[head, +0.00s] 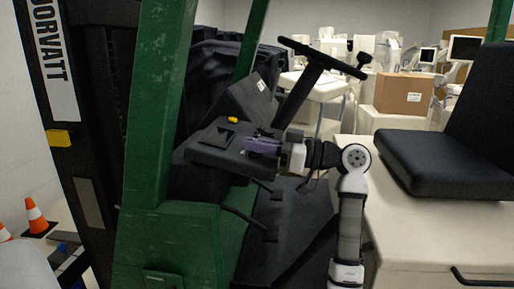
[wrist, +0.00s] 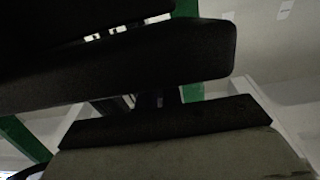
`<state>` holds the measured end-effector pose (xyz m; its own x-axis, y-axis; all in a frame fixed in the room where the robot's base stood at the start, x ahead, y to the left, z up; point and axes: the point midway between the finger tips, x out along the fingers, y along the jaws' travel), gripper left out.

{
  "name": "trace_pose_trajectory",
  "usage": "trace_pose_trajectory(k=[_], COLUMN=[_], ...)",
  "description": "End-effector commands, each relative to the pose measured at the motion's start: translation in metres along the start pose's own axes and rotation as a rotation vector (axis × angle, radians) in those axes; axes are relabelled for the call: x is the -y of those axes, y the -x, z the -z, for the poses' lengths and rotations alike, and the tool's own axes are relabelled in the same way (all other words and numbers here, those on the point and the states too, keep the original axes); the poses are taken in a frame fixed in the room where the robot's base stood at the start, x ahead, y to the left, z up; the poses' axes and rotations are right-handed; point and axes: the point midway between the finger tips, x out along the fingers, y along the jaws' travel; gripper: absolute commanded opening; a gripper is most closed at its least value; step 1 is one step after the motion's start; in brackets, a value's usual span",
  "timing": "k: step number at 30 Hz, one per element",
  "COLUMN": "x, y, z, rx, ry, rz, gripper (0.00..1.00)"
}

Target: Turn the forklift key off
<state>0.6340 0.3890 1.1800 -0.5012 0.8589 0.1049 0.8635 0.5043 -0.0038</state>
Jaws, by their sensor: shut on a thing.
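The forklift has a green frame (head: 160,110) and a black dashboard console (head: 212,148) below the steering wheel (head: 325,58). My gripper (head: 250,146), with a purple-grey end, reaches in from the right and lies against the right part of the console, pointing left. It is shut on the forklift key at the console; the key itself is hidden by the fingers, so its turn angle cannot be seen. The wrist view shows no fingers and no key, only a dark padded shape (wrist: 150,55) like the seat and a pale surface below.
A yellow button (head: 232,120) sits at the back of the console. The steering column rises close behind my gripper. Levers (head: 245,220) hang below the console. The black seat (head: 440,160) is at the right, and an orange cone (head: 36,216) stands at the lower left.

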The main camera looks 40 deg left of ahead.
Motion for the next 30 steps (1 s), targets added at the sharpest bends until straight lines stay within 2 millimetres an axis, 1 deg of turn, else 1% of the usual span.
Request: trace_pose_trajectory(k=[6,17,18,23,30], x=[0.0001,0.0002,0.0002,0.0001,0.0], y=[-0.0001,-0.0003,-0.0004,-0.0003,-0.0002], z=[-0.0004,-0.0006,-0.0007,-0.0006,-0.0005], rx=[0.002,0.003,0.003,0.003,0.002], ry=[0.004,0.004,0.004,0.004,0.003], rz=[0.034,0.038,0.038,0.037,0.037], gripper=[0.0,0.0,0.09,0.29,0.29])
